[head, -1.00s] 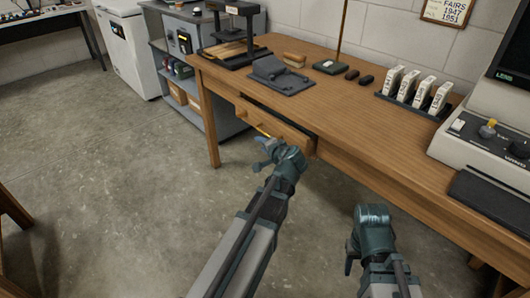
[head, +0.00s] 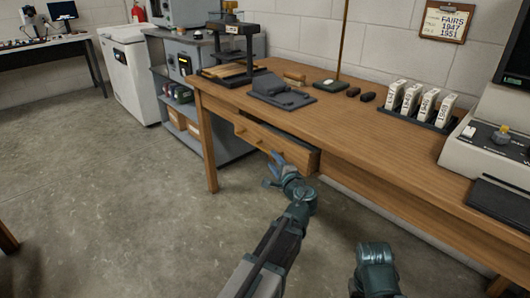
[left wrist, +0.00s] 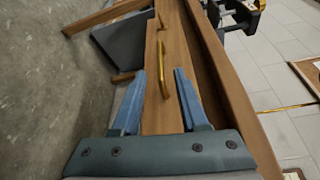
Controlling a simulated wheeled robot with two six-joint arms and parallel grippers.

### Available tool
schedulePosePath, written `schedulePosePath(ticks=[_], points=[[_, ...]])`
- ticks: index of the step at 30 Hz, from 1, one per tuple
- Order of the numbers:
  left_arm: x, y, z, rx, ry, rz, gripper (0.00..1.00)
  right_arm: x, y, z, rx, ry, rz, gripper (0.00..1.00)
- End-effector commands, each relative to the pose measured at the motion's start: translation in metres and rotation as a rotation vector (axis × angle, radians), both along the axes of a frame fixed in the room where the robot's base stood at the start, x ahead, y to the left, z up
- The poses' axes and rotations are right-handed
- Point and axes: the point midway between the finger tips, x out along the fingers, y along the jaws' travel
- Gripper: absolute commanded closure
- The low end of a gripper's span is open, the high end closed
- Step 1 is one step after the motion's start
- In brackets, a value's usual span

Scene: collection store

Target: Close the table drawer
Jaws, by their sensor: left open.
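The table drawer (head: 285,147) is pulled partly out of the wooden table (head: 345,130), with a dark gap behind its front. Its front also shows in the left wrist view (left wrist: 172,70), with a brass bar handle (left wrist: 162,65). My left gripper (head: 272,168) is open and empty, in front of the drawer and below its top edge. In the left wrist view its two blue fingers (left wrist: 158,80) are apart and point along the drawer front toward the handle. Contact with the drawer is unclear. My right wrist shows at the bottom right of the head view; its fingers are not clearly visible.
The tabletop holds a black press (head: 233,45), a dark grey stand (head: 280,90), a rack of white boxes (head: 418,105) and a beige machine (head: 495,140). A grey shelf (head: 185,90) and white freezer (head: 130,70) stand beyond. The floor (head: 110,200) at left is clear.

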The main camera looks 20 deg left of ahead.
Motion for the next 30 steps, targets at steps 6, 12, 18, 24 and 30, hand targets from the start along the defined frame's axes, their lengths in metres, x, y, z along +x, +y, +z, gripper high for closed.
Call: schedulePosePath(ticks=[6,12,18,24,30], points=[[0.034,0.032,-0.005,-0.001,0.0,0.002,0.57,0.0,0.0,-0.005,0.0,0.0,-0.001,0.5],[0.053,0.051,-0.007,0.0,0.0,0.001,0.57,0.0,0.0,-0.006,0.0,0.0,-0.002,0.5],[0.06,0.06,-0.007,0.0,0.0,0.001,0.57,0.0,0.0,-0.007,0.0,0.0,-0.002,0.5],[0.061,0.061,-0.007,0.0,0.0,0.0,0.57,0.0,0.0,-0.007,0.0,0.0,-0.002,0.5],[0.061,0.061,-0.007,0.0,0.0,0.0,0.71,0.0,0.0,-0.007,0.0,0.0,-0.002,0.5]])
